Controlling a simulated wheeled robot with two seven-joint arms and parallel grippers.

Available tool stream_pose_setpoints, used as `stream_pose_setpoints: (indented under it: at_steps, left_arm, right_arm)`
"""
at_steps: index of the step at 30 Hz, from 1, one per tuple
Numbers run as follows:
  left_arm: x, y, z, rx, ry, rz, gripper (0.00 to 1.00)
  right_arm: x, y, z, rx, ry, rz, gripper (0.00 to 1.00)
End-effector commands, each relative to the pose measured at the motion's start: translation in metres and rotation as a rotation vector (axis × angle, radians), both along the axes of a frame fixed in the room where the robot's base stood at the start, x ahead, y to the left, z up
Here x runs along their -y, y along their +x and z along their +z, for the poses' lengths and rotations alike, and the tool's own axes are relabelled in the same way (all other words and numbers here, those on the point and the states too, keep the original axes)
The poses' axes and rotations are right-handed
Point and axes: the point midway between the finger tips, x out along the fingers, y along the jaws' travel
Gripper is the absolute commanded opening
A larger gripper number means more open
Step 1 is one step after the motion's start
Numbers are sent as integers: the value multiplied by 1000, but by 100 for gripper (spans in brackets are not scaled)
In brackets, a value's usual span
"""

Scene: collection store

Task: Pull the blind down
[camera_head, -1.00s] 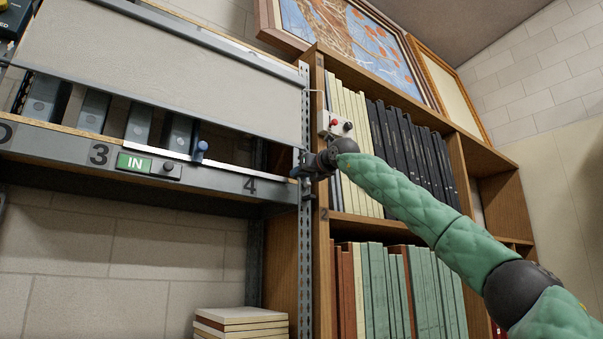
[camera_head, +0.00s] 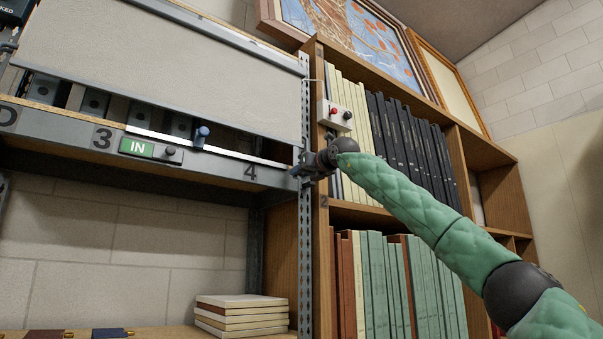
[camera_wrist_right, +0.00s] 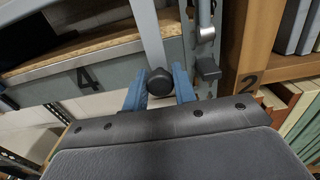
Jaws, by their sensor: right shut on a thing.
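The blind (camera_head: 160,70) is a light grey sheet hanging in front of the shelf on the left of the head view, its lower bar a little above the shelf's front edge. My right gripper (camera_head: 300,170) is at the lower right corner of the blind, beside the slotted upright. In the right wrist view, its blue fingers (camera_wrist_right: 159,90) are shut around a dark round knob (camera_wrist_right: 160,80) at the end of a grey bar (camera_wrist_right: 148,35). The exact contact is partly hidden. My left gripper is out of view.
Stacked books (camera_head: 240,312) lie below.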

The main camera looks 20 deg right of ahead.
Motion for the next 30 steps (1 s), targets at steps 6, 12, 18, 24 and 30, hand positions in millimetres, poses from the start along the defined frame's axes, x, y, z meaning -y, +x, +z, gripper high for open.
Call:
stream_pose_setpoints:
  at_steps: [6,12,18,24,30]
  left_arm:
    - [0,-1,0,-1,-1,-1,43]
    - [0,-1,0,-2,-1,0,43]
    - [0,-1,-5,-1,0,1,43]
    - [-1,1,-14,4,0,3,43]
    - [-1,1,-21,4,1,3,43]
  right_arm:
    - [0,0,0,-1,0,0,46]
    - [0,0,0,0,0,0,46]
    - [5,-11,-2,0,-1,0,46]
    - [16,-39,-3,1,-2,-1,46]
    - [24,-63,-2,0,0,0,46]
